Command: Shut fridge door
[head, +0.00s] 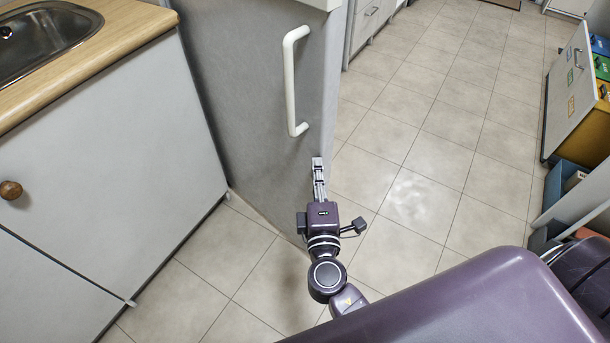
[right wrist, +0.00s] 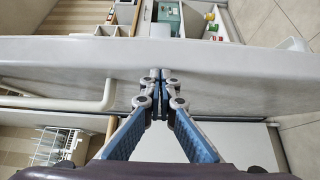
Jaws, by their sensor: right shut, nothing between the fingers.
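The fridge door (head: 240,90) is a tall grey panel in the upper middle of the head view, with a white bar handle (head: 290,80) near its right side. My right gripper (head: 318,165) is shut and empty, low by the door's right edge, below the handle. In the right wrist view the closed fingertips (right wrist: 155,78) meet or nearly meet the door's face (right wrist: 240,65); contact is unclear. The handle (right wrist: 60,103) shows to their left there. The fridge interior is hidden, and I cannot tell how far the door stands open. My left gripper is out of view.
A wooden counter (head: 120,40) with a sink (head: 40,40) and white cabinets (head: 110,140) stands at the left. At the right, a pulled-out drawer (head: 570,90) holds coloured bins, with a blue box (head: 560,185) below. The tiled floor (head: 430,130) between is clear.

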